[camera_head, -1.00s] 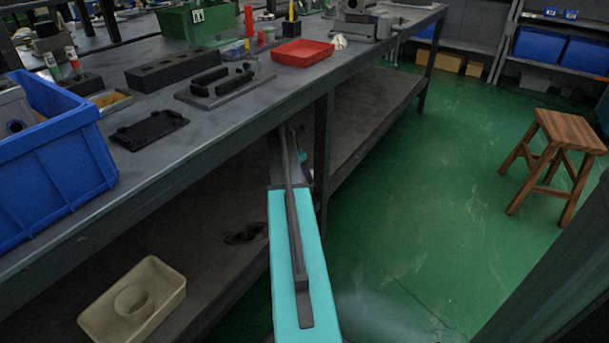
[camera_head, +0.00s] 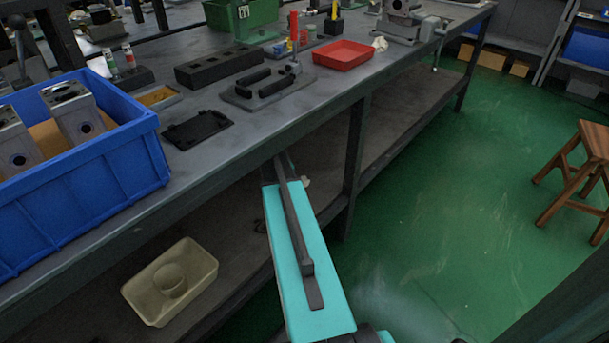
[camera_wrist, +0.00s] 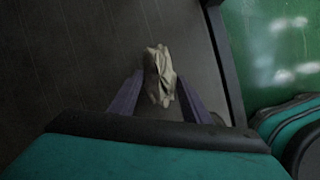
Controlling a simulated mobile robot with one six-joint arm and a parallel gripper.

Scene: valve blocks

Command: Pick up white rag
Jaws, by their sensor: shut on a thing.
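My gripper (camera_wrist: 158,98) is shut on a crumpled white rag (camera_wrist: 159,72), which sits between the two fingers in the wrist view. Behind it lies the dark surface of the lower shelf (camera_wrist: 70,60); I cannot tell how far the rag is from it. In the head view a small pale bit of the rag (camera_head: 306,181) shows beside the end of my arm, under the bench. My fingers are hidden there by my arm.
The workbench (camera_head: 240,135) stands above my arm, with a bench leg (camera_head: 353,155) to the right. A blue bin (camera_head: 90,210) is at the left, a beige tray (camera_head: 205,262) on the lower shelf. A red tray (camera_head: 343,55) and small white crumpled thing (camera_head: 380,43) lie on top.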

